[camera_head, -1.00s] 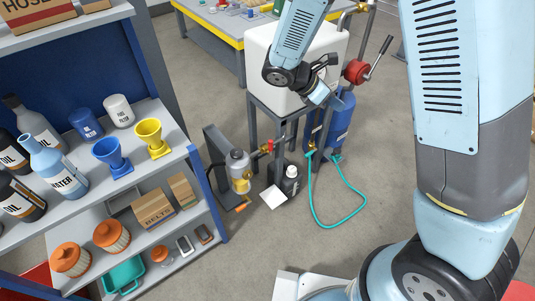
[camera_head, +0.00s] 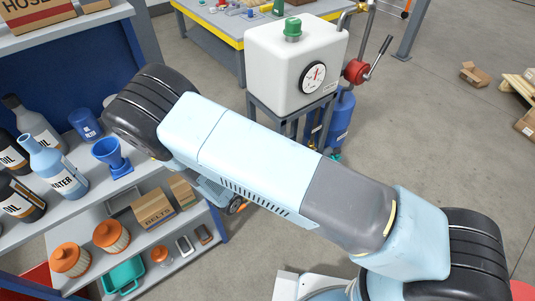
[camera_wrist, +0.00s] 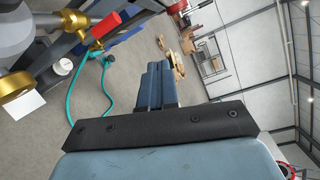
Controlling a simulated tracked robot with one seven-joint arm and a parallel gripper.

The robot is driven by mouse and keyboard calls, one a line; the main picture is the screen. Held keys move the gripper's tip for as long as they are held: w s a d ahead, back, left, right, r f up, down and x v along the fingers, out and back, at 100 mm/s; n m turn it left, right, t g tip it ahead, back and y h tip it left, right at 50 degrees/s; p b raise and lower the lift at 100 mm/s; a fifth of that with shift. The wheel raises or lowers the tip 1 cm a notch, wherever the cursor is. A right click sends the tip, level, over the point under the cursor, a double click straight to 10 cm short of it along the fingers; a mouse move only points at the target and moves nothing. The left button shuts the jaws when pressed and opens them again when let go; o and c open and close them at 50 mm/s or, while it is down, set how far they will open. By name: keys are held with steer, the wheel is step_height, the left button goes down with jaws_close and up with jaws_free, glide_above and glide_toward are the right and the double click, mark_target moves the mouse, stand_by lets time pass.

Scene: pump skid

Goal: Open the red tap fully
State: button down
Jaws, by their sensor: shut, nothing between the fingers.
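The red tap shows in the wrist view as a red handle (camera_wrist: 105,25) beside a brass fitting (camera_wrist: 75,20) on the pipe. In the head view the tap is hidden behind my arm. My gripper (camera_wrist: 157,68) shows in the wrist view with its dark blue fingers together and nothing between them. The red handle is up and to the left of the fingertips in that view, and apart from them. In the head view my arm's links cover the gripper's fingertips.
A white tank (camera_head: 290,65) with a gauge (camera_head: 313,77) stands on a grey frame. A red-bodied hand pump (camera_head: 358,71) is at its right. Shelves with an orange filter (camera_head: 111,235) stand left. A teal hose (camera_wrist: 74,95) runs along the floor.

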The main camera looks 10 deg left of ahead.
steer(key=s+a+f+n+t+y, duration=0.2)
steer(key=s+a+f+n+y, duration=0.1)
steer(key=f+n, duration=0.4)
steer(key=shift+s+f+y, duration=0.55)
steer(key=shift+y, duration=0.35)
steer(key=w+d, duration=0.1)
steer(key=w, duration=1.3)
steer(key=shift+d, duration=0.25)
steer(key=shift+s+a, duration=0.1)
steer(key=shift+a, duration=0.05)
steer(key=shift+r, duration=0.15)
